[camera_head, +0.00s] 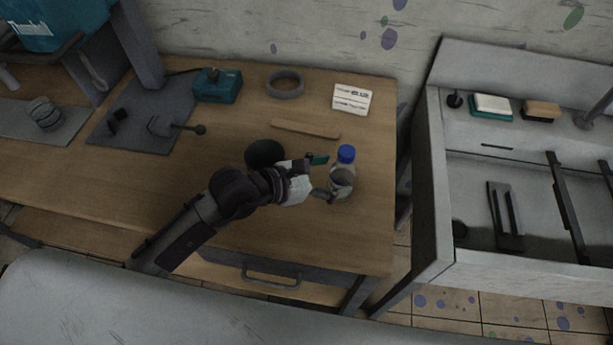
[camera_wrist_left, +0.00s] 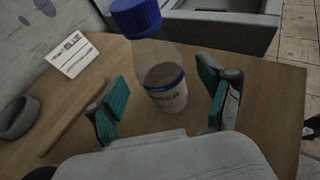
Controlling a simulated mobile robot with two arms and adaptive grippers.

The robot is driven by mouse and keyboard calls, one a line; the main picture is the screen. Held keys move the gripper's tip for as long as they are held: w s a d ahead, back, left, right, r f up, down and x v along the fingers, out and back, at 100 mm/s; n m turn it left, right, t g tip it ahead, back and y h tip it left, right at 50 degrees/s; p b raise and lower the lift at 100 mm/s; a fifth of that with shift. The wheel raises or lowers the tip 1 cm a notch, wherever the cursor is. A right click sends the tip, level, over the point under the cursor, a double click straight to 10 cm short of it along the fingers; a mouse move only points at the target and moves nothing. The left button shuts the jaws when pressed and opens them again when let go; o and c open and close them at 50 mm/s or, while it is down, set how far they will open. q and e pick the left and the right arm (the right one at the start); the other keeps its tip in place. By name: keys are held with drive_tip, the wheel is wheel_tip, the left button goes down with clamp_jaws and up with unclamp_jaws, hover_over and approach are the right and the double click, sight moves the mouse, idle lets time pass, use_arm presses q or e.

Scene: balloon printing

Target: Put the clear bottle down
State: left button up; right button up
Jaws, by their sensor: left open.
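The clear bottle (camera_head: 343,172) with a blue cap stands upright on the wooden table (camera_head: 230,150), near its right edge. In the left wrist view the bottle (camera_wrist_left: 163,75) is between the two green-padded fingers, with a gap on each side. My left gripper (camera_head: 322,177) is open around the bottle in the head view; it also shows in the left wrist view (camera_wrist_left: 166,100). The lower front of the bottle is partly hidden by a finger in the head view. My right gripper is not in view.
A wooden strip (camera_head: 305,129), a white card (camera_head: 351,99), a grey ring (camera_head: 285,84) and a teal box (camera_head: 217,86) lie behind the bottle. A grey printing station (camera_head: 530,190) stands to the right, across a gap.

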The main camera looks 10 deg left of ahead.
use_arm(q)
drive_tip(key=b+v, duration=0.1)
drive_tip(key=v, duration=0.8)
drive_tip(key=shift+s, duration=0.1)
